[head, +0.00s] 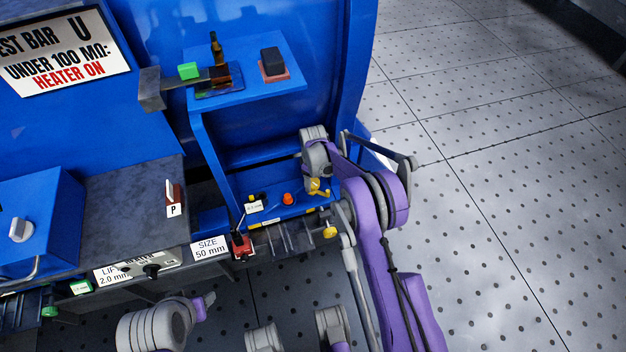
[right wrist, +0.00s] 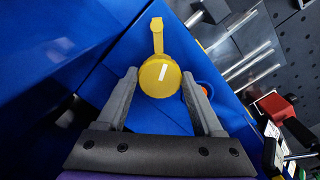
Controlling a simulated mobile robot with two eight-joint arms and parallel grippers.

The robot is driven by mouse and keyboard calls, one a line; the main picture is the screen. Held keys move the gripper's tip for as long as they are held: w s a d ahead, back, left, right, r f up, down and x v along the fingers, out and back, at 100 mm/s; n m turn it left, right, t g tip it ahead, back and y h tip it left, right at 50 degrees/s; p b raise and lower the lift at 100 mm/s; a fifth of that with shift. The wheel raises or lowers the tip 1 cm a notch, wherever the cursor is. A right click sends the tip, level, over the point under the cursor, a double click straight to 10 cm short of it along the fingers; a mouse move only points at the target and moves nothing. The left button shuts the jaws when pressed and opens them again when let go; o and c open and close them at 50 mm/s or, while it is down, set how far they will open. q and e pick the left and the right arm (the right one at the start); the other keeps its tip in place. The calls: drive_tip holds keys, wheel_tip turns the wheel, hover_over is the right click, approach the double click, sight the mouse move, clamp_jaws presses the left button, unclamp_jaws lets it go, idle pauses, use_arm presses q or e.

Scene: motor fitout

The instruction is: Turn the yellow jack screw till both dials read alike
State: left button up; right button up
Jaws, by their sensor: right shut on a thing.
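The yellow jack screw (right wrist: 160,76) has a round head with a white mark and a short yellow arm pointing up in the right wrist view. My right gripper (right wrist: 159,84) is shut on it, one finger on each side of the head. In the head view the yellow screw (head: 319,188) shows partly below my right wrist, low in the blue bay. My own right arm covers part of that area. I cannot make out either dial or its reading.
An orange knob (head: 288,199) and a small white label (head: 255,207) are left of the screw. A red block with a black lever (head: 241,245) stands at the bay's front. A blue shelf (head: 275,95) is above. Open perforated floor (head: 520,200) lies to the right.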

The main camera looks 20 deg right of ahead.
drive_tip(key=c, duration=0.4)
